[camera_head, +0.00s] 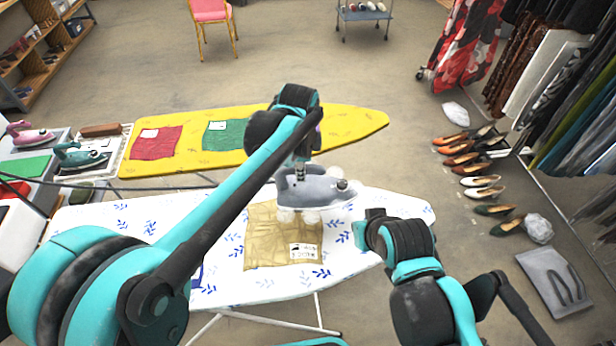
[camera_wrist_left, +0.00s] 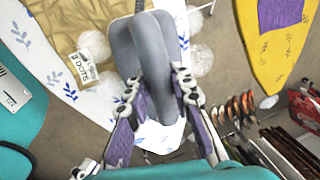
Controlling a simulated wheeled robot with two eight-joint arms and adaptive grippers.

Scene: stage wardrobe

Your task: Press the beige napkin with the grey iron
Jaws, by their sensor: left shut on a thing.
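The beige napkin (camera_head: 268,240) lies creased on a white ironing board with blue leaf prints (camera_head: 120,215), with a white printed label on its near right part. The grey iron (camera_head: 322,190) is at the napkin's far right edge, with round white puffs below it. I cannot tell whether its sole touches the cloth. My left gripper (camera_wrist_left: 157,85) is shut on the handle of the iron, which also shows in the left wrist view (camera_wrist_left: 150,50). The napkin (camera_wrist_left: 75,35) lies left of the iron there.
A yellow board (camera_head: 350,122) behind holds a red cloth (camera_head: 156,143) and a green cloth (camera_head: 222,135). Other irons (camera_head: 80,157) stand at the left. Shoes (camera_head: 482,181) and a clothes rack line the right.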

